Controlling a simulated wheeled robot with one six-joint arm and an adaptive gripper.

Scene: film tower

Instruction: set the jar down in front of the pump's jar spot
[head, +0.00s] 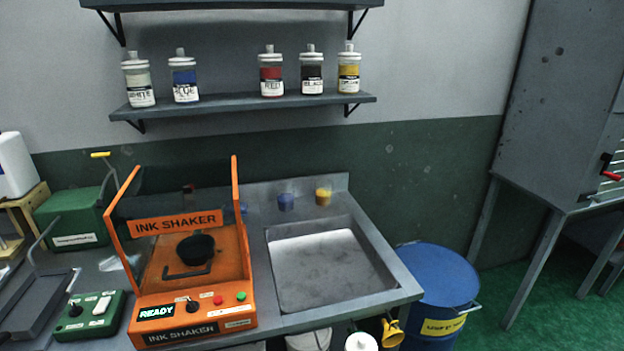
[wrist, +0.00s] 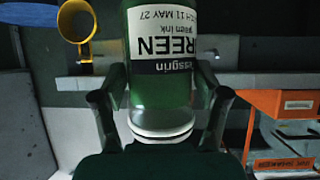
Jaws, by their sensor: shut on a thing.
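The jar (wrist: 160,85), green with a white label reading GREEN, is held between the two fingers of my gripper (wrist: 159,72) in the wrist view. That view is upside down, so the label reads inverted and the white lid is at the bottom. In the head view a white lid (head: 361,343) at the bottom edge looks like this jar's; the rest is cut off. My gripper does not clearly show there. A green machine (head: 72,217) with a yellow-tipped handle stands at the left of the bench; I cannot tell whether it is the pump. No jar spot can be made out.
The orange ink shaker (head: 190,270) stands on the bench beside a metal sink (head: 330,265). A yellow cup-like thing (head: 392,332) is close right of the lid. A blue drum (head: 437,290) stands right of the bench. Several ink jars line the wall shelf (head: 245,103).

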